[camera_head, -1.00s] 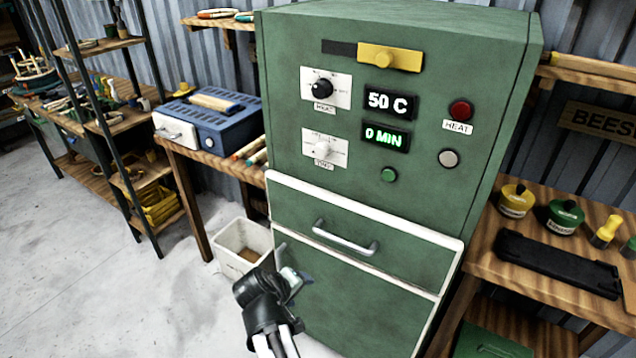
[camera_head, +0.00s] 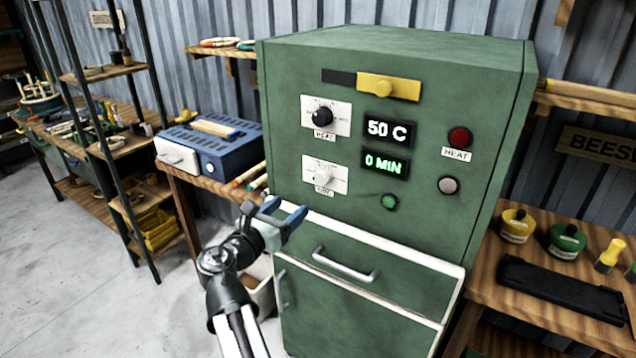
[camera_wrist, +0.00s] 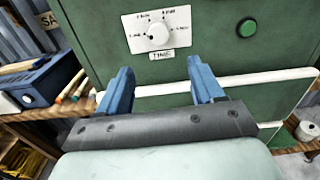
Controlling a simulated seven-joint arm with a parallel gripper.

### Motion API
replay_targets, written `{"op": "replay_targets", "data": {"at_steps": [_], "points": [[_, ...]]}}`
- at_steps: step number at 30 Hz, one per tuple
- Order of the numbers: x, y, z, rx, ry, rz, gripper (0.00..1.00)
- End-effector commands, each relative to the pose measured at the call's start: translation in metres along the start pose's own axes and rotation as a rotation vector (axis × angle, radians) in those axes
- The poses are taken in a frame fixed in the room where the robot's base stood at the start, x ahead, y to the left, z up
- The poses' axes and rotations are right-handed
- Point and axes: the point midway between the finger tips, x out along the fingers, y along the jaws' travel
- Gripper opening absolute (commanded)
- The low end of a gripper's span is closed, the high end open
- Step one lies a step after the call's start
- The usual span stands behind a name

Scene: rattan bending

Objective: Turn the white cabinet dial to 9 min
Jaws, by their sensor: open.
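The white cabinet dial (camera_head: 321,178) sits on a white plate on the front of the green cabinet (camera_head: 410,210), below a black dial. It also shows in the wrist view (camera_wrist: 158,35), on a plate labelled "TIME" with minute marks around it. The green display (camera_head: 384,163) reads "0 MIN". My gripper (camera_head: 284,214) is open and empty, with blue fingers. It is below and a little left of the white dial, apart from it. In the wrist view my gripper's fingers (camera_wrist: 162,84) point up toward the panel, on either side below the dial.
The black heat dial (camera_head: 322,116) and the "50 C" display (camera_head: 389,129) are above. A green button (camera_head: 389,202) is right of the white dial. A drawer handle (camera_head: 345,265) juts out below. A blue box (camera_head: 210,145) stands on the left table.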

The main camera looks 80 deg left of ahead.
Motion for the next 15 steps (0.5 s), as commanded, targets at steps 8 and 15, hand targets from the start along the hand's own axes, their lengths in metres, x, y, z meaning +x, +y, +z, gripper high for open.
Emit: {"op": "replay_targets", "data": {"at_steps": [8,15], "points": [[0.001,0.001,-0.001,-0.212,0.002,0.006,0.67],[0.021,0.002,-0.001,-0.226,0.003,0.003,0.67]]}}
